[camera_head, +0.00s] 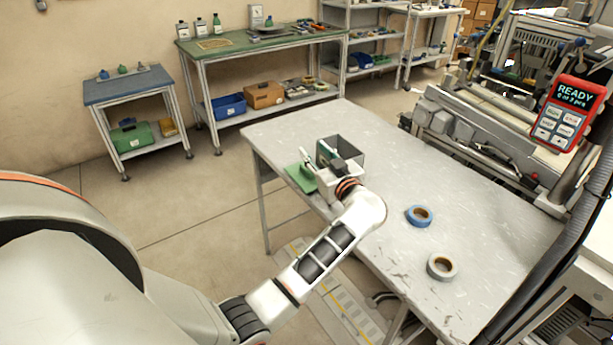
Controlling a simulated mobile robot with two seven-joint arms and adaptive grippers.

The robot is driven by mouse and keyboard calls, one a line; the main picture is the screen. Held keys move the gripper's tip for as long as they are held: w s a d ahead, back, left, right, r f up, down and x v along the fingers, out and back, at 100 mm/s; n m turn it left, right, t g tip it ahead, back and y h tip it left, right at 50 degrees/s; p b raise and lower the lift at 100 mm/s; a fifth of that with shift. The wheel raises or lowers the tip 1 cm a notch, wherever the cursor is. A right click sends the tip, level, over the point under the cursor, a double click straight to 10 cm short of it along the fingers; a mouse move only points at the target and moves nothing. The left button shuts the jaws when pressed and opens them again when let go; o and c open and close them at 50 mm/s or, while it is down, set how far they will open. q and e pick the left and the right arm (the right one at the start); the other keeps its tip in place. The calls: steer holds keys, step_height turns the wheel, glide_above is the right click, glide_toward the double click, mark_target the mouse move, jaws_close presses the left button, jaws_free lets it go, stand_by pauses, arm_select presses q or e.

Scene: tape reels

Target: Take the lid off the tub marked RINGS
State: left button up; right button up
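A grey open-topped box (352,150) stands near the table's far left corner; I can read no RINGS marking on it. A flat green piece (300,178), which may be a lid, shows at the table's left edge, just left of my gripper. A second, darker green part shows upright at the box's near side. My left gripper (316,162) is at the near left side of the box, close to both green parts. Its wrist hides much of the fingers, so I cannot tell whether it is open or shut. My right gripper is not in view.
A blue tape reel (419,216) and a grey tape reel (441,266) lie on the grey table (480,230). The table's middle and right are otherwise clear. A red handheld panel reading READY (569,112) hangs at the right. A green-topped bench (240,45) stands behind.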

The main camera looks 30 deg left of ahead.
mark_target(306, 167)
arm_select(q)
steer(key=f+g, duration=0.1)
steer(key=f, duration=0.1)
steer(key=f+g+h, duration=0.1)
steer(key=f, duration=0.1)
steer(key=d+f+g+h, duration=0.1)
steer(key=f, duration=0.1)
steer(key=shift+s+d+f+n+g, duration=0.1)
steer(key=shift+s+f+n+g, duration=0.2)
steer(key=shift+g, duration=0.1)
steer(key=shift+w+a+f+h+b, duration=0.15)
steer(key=shift+w+a+f, duration=0.15)
steer(key=shift+a, duration=0.2)
steer(key=shift+w+a+f+h+b, duration=0.15)
steer(key=shift+w+a+f, duration=0.1)
steer(key=shift+a, duration=0.25)
steer(key=b+x, duration=0.1)
steer(key=x, duration=0.4)
steer(key=shift+w, duration=0.25)
jaws_close()
